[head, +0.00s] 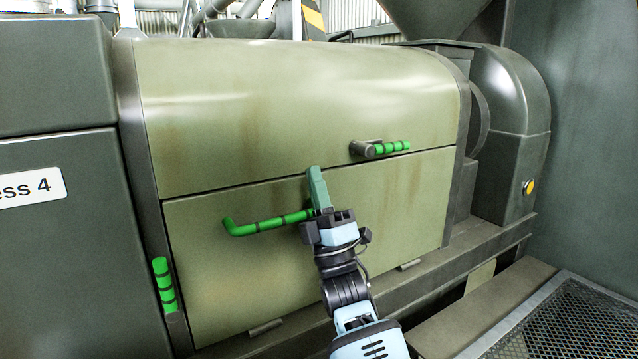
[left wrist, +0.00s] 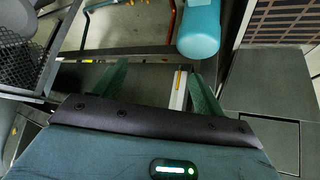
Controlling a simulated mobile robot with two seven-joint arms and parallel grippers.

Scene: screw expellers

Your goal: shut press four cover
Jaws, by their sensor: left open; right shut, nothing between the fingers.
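Press four's olive-green cover has a curved upper panel (head: 290,100) and a flat lower panel (head: 390,200), with a thin dark seam between them. A green bar handle (head: 265,225) crosses the lower panel. A short green-gripped handle (head: 390,148) sits on the upper panel at right. My right gripper (head: 315,172) is shut and empty, in front of the lower panel at the right end of the bar. Its fingers point up to the seam. I cannot tell whether they touch. My left gripper (left wrist: 158,72) is open and empty in the left wrist view, away from the cover.
A grey cabinet marked "ess 4" (head: 35,188) stands at left. A green striped grip (head: 164,285) is on the frame's left post. A dark housing with a yellow button (head: 528,187) is at right. A mesh platform (head: 560,325) lies at lower right.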

